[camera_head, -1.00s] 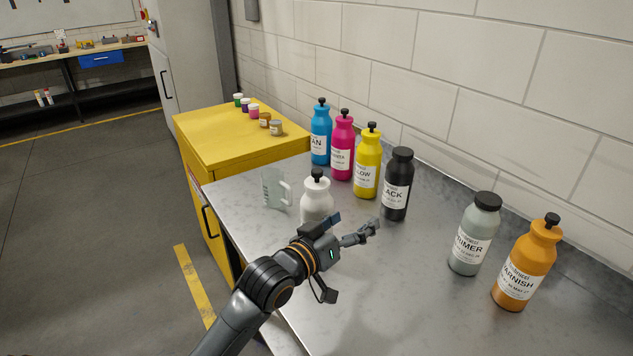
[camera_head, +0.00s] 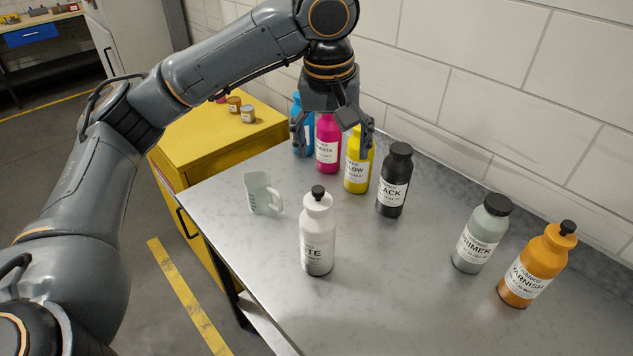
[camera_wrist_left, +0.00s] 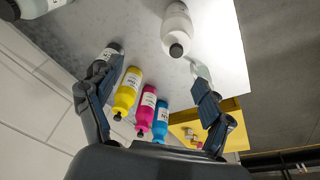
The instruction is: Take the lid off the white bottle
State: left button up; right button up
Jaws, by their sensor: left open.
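The white bottle (camera_head: 318,240) stands upright on the metal table, with its black lid (camera_head: 318,192) on top. In the left wrist view the white bottle (camera_wrist_left: 177,22) is at the top, its black lid (camera_wrist_left: 176,50) toward the gripper. My left gripper (camera_head: 333,140) is open and empty, pointing down. In the head view it appears above and behind the white bottle, in front of the magenta and yellow bottles. In the wrist view its fingers (camera_wrist_left: 150,75) are spread wide, and the lid lies beyond them, apart from both. My right gripper is not in view.
Blue (camera_head: 301,110), magenta (camera_head: 328,158), yellow (camera_head: 356,175) and black (camera_head: 393,185) bottles stand in a row by the wall. Primer (camera_head: 480,238) and varnish (camera_head: 535,268) bottles stand at right. A clear measuring cup (camera_head: 262,196) is left of the white bottle. The front table is clear.

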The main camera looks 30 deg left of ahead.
pick_arm(q)
jog(key=a+r, duration=0.1)
jog(key=a, duration=0.1)
send_over(318, 189)
jog(key=shift+n+g+y, duration=0.3)
jog(key=f, duration=0.7)
jog(key=shift+s+d+f, duration=0.15)
jog(key=shift+s+d, duration=0.15)
jog(key=shift+d, duration=0.1)
jog(key=f, duration=0.1)
jog(key=f+p, duration=0.1)
jog(key=f, duration=0.1)
jog(key=a+f, duration=0.1)
jog(key=f, duration=0.1)
jog(key=shift+w+f, duration=0.1)
jog(key=shift+w, duration=0.2)
jog(key=shift+f, duration=0.25)
jog(key=shift+d, duration=0.1)
jog(key=c, duration=0.9)
